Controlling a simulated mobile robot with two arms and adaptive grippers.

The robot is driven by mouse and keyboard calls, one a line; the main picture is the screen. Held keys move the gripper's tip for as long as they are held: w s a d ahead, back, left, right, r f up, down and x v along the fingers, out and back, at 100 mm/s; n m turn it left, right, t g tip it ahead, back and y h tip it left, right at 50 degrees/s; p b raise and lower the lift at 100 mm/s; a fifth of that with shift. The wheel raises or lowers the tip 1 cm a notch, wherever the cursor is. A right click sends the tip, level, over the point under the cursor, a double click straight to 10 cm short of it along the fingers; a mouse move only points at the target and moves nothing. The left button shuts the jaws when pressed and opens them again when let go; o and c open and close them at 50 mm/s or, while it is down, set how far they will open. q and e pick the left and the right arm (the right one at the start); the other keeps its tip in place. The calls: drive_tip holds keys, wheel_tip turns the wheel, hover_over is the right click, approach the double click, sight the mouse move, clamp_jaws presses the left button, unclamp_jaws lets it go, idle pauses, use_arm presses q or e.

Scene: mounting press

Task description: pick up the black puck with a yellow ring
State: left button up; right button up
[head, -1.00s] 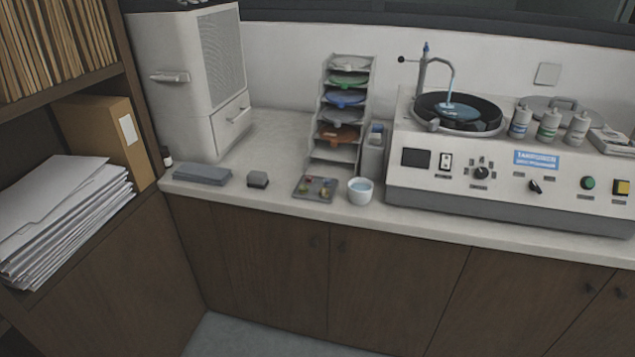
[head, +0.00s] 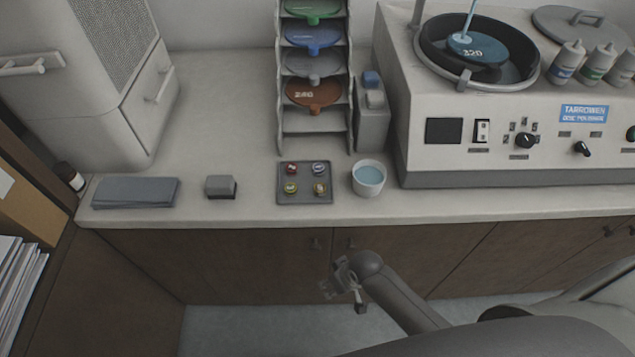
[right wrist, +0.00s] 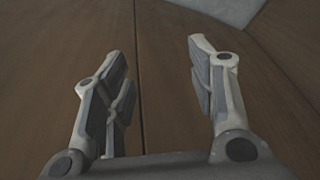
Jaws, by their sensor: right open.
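A small grey tray (head: 305,196) on the counter holds several small round pucks. The one at its front left (head: 290,187) shows a yellowish colour and looks most like the black puck with a yellow ring, though its ring is too small to tell surely. The front right puck (head: 320,189) also looks yellowish-brown. My right gripper (head: 342,287) is in front of the cabinet doors, below the counter edge and in front of the tray. In the right wrist view its two fingers (right wrist: 157,65) are apart with nothing between them. My left gripper is not in view.
A white cup of bluish liquid (head: 368,180) stands just right of the tray. A grey block (head: 221,187) and a folded grey cloth (head: 135,193) lie to its left. A disc rack (head: 283,130) and polishing machine (head: 500,165) stand behind. The counter's front edge (head: 250,222) lies above my gripper.

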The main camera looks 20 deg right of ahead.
drive_tip(key=w+a+r+n+y, duration=0.15)
drive_tip(key=a+r, duration=0.25)
drive_tip(key=r, duration=1.1)
wheel_tip(320, 180, up, 22)
drive_tip(key=n+g+h+p, duration=0.1)
drive_tip(key=n+g+h, duration=0.2)
drive_tip(key=n, duration=0.3)
hover_over(321, 190)
wheel_tip(321, 190, down, 5)
drive_tip(key=shift+s+f+p, duration=0.15)
drive_tip(key=shift+f+p, duration=0.05)
drive_tip(key=shift+p, duration=0.3)
drive_tip(key=f, duration=0.2)
drive_tip(key=w+f+p, duration=0.1)
drive_tip(key=f, duration=0.1)
drive_tip(key=shift+f, duration=0.1)
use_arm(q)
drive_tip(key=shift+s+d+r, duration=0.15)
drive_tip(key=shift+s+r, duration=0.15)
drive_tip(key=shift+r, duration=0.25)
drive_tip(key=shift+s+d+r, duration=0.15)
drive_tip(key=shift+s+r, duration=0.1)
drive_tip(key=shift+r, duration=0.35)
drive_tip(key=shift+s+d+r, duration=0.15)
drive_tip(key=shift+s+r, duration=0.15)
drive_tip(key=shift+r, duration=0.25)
use_arm(e)
drive_tip(key=shift+s+f, duration=0.15)
drive_tip(key=shift+f, duration=0.4)
